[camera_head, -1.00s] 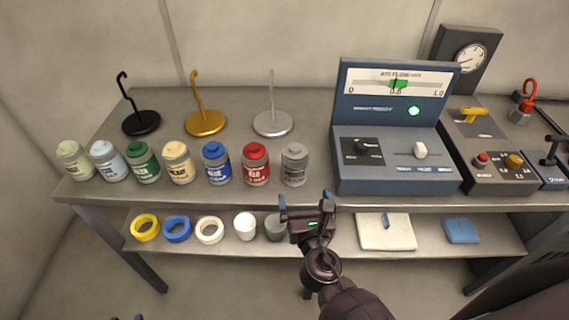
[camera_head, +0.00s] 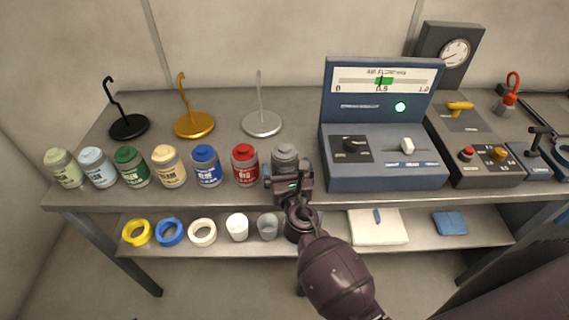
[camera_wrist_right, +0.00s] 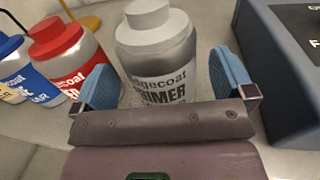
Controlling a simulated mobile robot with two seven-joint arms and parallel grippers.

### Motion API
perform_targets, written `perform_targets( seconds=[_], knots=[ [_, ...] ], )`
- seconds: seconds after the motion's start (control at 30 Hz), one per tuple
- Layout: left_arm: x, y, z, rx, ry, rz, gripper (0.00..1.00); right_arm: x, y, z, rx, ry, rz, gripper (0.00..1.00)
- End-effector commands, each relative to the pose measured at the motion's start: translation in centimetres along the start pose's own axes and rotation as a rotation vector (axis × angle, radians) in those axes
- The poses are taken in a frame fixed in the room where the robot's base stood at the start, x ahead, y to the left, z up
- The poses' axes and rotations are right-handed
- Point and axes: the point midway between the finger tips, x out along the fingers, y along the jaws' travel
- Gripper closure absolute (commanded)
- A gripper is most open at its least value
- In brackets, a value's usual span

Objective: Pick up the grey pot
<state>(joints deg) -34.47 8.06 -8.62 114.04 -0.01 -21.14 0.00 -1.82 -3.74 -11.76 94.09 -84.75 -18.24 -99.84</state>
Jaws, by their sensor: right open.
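The grey pot (camera_head: 285,154), a lidded paint pot, stands upright at the right end of the row of pots on the bench top. In the right wrist view the grey pot (camera_wrist_right: 156,50) shows its lid and a label reading "PRIMER". My right gripper (camera_head: 286,176) is open at the near side of the pot, low over the bench's front edge. In the wrist view its two blue finger pads are to the left and right of the pot's lower body, with gaps visible. The gripper hides the pot's base. My left gripper is out of view.
The red pot (camera_head: 244,165) stands close on the left, with several coloured pots beyond it. The blue air flow console (camera_head: 383,174) stands close on the right. A silver stand (camera_head: 262,124) is behind. Cups and tape rings lie on the lower shelf (camera_head: 330,236).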

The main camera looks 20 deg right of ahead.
Motion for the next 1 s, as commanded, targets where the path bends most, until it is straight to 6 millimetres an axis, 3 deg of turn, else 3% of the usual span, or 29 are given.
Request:
perform_targets(
  seconds=[0.37, 0.73, 1.0],
  knots=[
    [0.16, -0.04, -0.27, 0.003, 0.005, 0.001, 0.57, 0.88, -0.02, -0.02, 0.001, 0.001, 0.0, 0.02],
    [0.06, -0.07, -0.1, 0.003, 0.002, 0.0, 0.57, 0.86, -0.02, -0.02, 0.001, 0.001, 0.0, 0.58],
    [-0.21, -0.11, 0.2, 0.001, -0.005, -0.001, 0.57, 0.88, 0.0, 0.17, 0.002, -0.001, 0.0, 0.61]
  ],
)
